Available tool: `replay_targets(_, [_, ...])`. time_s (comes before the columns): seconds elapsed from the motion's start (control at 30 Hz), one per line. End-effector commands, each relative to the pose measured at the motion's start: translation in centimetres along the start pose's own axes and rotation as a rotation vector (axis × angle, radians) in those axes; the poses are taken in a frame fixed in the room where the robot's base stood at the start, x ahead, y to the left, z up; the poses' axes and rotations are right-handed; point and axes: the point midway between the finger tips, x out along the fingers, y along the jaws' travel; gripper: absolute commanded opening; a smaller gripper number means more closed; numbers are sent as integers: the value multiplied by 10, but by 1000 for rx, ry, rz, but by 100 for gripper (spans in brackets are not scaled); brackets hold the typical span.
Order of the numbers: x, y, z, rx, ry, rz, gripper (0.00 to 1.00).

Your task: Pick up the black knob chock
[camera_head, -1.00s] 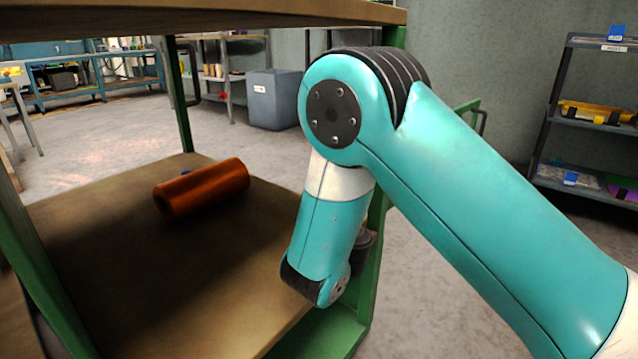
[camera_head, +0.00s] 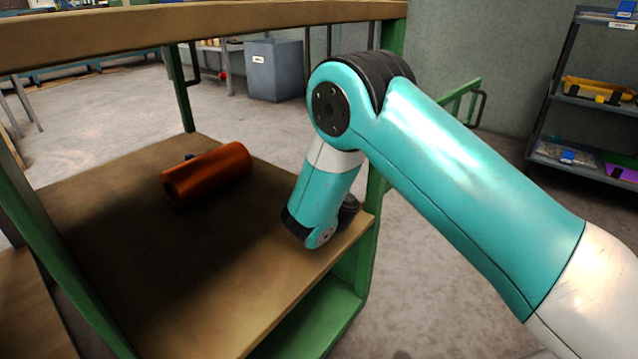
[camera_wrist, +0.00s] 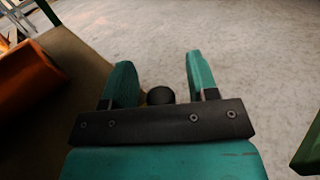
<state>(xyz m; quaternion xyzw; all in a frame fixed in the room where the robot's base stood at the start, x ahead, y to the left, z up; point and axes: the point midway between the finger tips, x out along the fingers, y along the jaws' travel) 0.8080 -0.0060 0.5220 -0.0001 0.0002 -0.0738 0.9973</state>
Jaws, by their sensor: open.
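A small dark piece (camera_head: 190,156) shows just behind an orange roll (camera_head: 207,174) on the brown shelf board (camera_head: 200,265). It may be the black knob chock, but the roll hides most of it. In the wrist view, the orange roll (camera_wrist: 28,75) lies at the left edge, left of my gripper. My gripper (camera_wrist: 160,70) is open, with its two teal fingers apart. A dark round shape (camera_wrist: 160,95) shows between the finger bases against the floor; I cannot tell what it is. In the head view my arm hides the fingers, near the board's right edge.
The board sits in a green frame with posts (camera_head: 30,230) and an upper board (camera_head: 200,25) overhead. A grey bin (camera_head: 274,70) stands on the floor behind. A dark rack (camera_head: 560,110) stands at the far right. Most of the board around the roll is bare.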

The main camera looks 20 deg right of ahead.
Motion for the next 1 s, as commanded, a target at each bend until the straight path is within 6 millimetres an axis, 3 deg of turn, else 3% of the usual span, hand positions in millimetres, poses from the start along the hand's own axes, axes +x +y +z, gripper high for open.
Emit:
replay_targets(0.13, [0,0,0,0,0,0,54])
replay_targets(0.37, [0,0,0,0,0,0,1])
replay_targets(0.77, [0,0,7,1,-1,0,0])
replay_targets(1.0, [0,0,38,1,-3,0,0])
